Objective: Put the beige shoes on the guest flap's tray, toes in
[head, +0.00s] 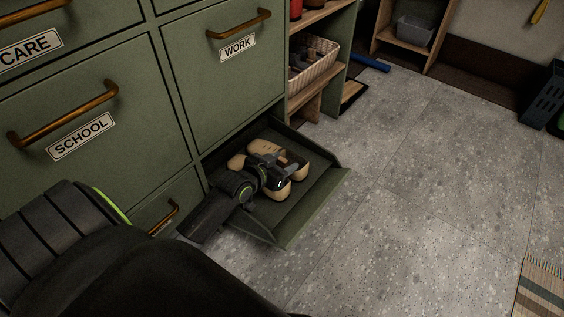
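The beige shoes (267,146) lie side by side on the dark tray of a green flap (318,204), folded down at floor level below the WORK drawer. Their dark openings face outward and their ends point in toward the cabinet, as far as I can tell. My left gripper (281,166) is right over the shoes and covers their middle. I cannot tell whether its fingers close on a shoe or stand apart. No label shows on the open flap. My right gripper is not in view.
The green cabinet has a WORK drawer (241,75) and a SCHOOL drawer (100,118), both shut, with brass handles. A wooden shelf with a basket (314,62) stands just beyond the flap. The speckled floor (420,190) to the right is clear. A striped mat (543,290) lies bottom right.

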